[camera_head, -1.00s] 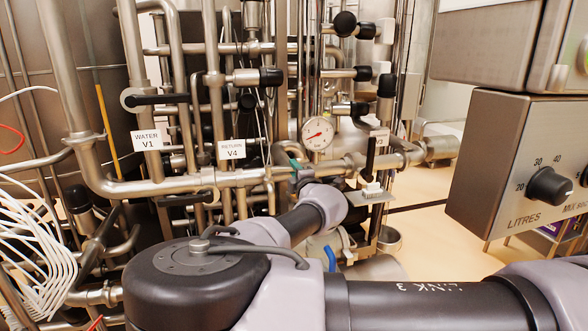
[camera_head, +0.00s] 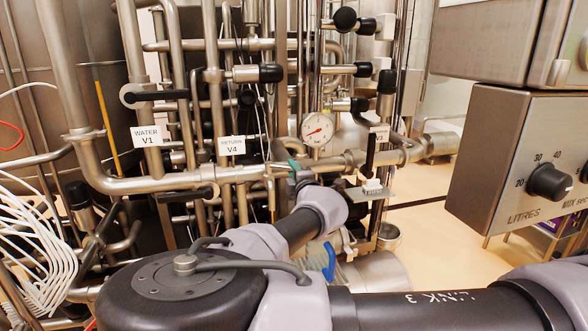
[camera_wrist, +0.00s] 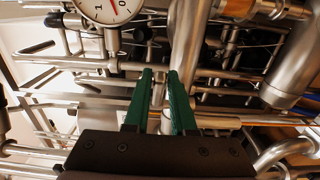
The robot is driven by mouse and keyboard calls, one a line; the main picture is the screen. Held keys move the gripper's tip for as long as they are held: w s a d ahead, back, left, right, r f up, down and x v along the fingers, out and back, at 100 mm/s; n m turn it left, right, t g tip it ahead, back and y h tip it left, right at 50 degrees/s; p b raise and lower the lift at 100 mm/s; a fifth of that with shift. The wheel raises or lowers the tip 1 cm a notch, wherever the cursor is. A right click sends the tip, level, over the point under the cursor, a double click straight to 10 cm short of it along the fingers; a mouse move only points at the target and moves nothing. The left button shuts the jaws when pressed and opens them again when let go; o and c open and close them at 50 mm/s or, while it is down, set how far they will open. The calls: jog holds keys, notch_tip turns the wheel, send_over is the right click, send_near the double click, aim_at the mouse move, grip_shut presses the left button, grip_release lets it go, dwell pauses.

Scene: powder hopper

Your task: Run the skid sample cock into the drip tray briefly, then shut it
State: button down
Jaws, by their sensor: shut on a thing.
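My gripper (camera_head: 294,165) is at the horizontal steel pipe right of the RETURN V4 tag, its green fingertips partly hidden by my wrist. In the wrist view, my gripper (camera_wrist: 160,76) has its two green fingers close about a narrow metal part (camera_wrist: 167,118) seen in the gap. I cannot tell if this part is the sample cock's lever. The cock's outlet and any flow are not visible. A small round steel pot (camera_head: 388,237) stands low to the right of my wrist; I cannot tell whether it is the drip tray.
A pressure gauge (camera_head: 317,130) sits just above my gripper. Black-handled valves tagged WATER V1 (camera_head: 145,137), RETURN V4 (camera_head: 231,147) and V3 (camera_head: 380,133) crowd around. A control box (camera_head: 520,150) juts in at right. A blue handle (camera_head: 329,262) shows beside my forearm.

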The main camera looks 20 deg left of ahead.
aim_at(278, 168)
jog(key=shift+s+a, duration=0.15)
jog(key=shift+s, duration=0.3)
jog(key=shift+s+a, duration=0.3)
jog(key=shift+s, duration=0.6)
jog(key=shift+s+a, duration=0.5)
jog(key=shift+s, duration=0.25)
